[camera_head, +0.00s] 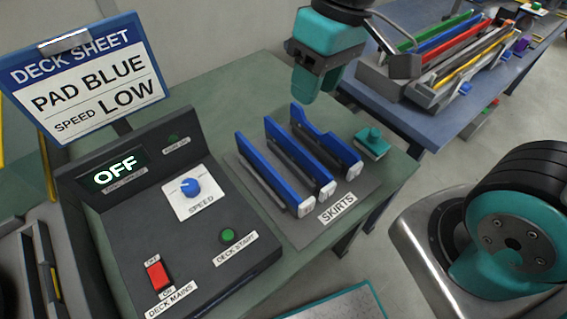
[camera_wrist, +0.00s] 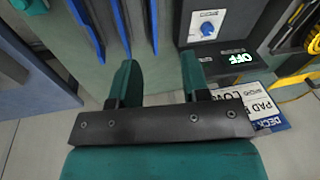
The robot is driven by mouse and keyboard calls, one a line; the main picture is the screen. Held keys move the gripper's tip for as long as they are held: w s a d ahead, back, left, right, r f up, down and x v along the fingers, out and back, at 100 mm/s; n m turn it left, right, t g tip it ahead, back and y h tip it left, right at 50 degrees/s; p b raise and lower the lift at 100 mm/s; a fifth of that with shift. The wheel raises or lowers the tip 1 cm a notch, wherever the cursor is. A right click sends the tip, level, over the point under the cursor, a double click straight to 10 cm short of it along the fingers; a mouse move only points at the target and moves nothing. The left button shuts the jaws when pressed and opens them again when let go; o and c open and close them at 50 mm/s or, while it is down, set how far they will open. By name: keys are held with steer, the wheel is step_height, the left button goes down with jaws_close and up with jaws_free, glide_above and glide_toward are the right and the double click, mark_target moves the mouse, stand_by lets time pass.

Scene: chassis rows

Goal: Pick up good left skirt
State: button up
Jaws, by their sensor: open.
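Three blue skirts stand on edge in a row on a dark mat (camera_head: 300,232) labelled SKIRTS: a left one (camera_head: 262,162), a middle one (camera_head: 290,146) and a right one (camera_head: 318,135). The right one has a stepped top edge. Each has a pale block at its near end. I cannot tell which is the good left skirt. My gripper (camera_head: 316,84) is open and empty, above and behind the right end of the row, apart from the skirts. In the wrist view its fingers (camera_wrist: 160,82) are spread, with the blue skirts (camera_wrist: 118,25) beyond them at the upper left.
A control console (camera_head: 190,240) with an OFF display stands left of the skirts. A deck sheet sign (camera_head: 85,80) reads PAD BLUE, SPEED LOW. A small teal block (camera_head: 372,143) sits right of the mat. A blue table (camera_head: 410,110) with coloured bars in racks stands behind right.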

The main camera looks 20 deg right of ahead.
mark_target(298, 146)
steer(key=w+d+f+m+h+b, duration=0.2)
steer(key=w+f+b, duration=0.3)
steer(key=w+f, duration=0.55)
steer(key=f, duration=0.8)
steer(key=s+f+p, duration=0.1)
steer(key=f, duration=0.3)
steer(key=shift+d+f, duration=0.1)
steer(key=shift+d, duration=0.15)
steer(key=shift+w+f+p, duration=0.2)
steer(key=shift+f+p, duration=0.1)
steer(key=shift+f, duration=2.7)
jaws_close()
